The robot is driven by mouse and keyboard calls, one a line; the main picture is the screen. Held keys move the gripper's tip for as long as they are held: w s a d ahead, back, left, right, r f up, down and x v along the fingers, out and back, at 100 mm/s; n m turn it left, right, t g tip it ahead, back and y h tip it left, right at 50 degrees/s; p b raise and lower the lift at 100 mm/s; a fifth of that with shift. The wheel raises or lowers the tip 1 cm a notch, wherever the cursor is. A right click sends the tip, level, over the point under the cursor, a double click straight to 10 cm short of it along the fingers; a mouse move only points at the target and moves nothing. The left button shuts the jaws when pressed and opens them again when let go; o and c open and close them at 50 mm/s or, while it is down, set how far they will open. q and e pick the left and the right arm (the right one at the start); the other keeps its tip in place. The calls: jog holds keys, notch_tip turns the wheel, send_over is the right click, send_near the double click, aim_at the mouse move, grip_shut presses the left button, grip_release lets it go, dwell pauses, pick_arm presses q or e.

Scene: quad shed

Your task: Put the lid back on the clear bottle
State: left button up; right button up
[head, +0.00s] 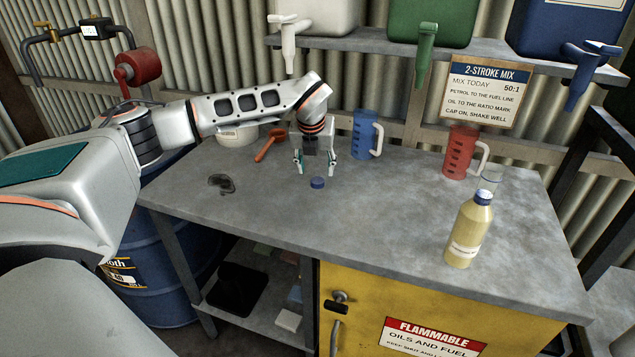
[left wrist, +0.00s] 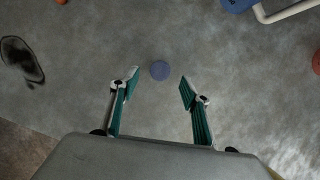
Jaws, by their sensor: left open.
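A small blue lid (head: 317,183) lies on the grey workbench. In the left wrist view the lid (left wrist: 160,70) shows between and slightly beyond the fingertips. My left gripper (head: 314,172) is open and empty, pointing down, close to the lid and not closed on it. The left wrist view shows the same gripper's spread fingers (left wrist: 157,82). A bottle with pale yellow contents and a label (head: 463,235) stands upright near the bench's right front; a blue part shows at its top. A small clear piece (head: 491,180) shows just above or behind it; I cannot tell which. My right gripper is out of view.
A blue jug (head: 365,135) and a red jug (head: 461,152) stand towards the back of the workbench (head: 390,215). A white bowl (head: 238,136), an orange-red tool (head: 268,147) and a dark stain (head: 221,183) are at left. Taps overhang the back. The bench between lid and bottle is clear.

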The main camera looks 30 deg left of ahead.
aim_at(318, 180)
pick_arm(q)
jog(key=shift+p+x, duration=0.3)
jog(key=shift+x, duration=2.3)
jog(key=shift+d, duration=0.1)
jog(key=shift+c, duration=0.5)
jog(key=c, duration=0.7)
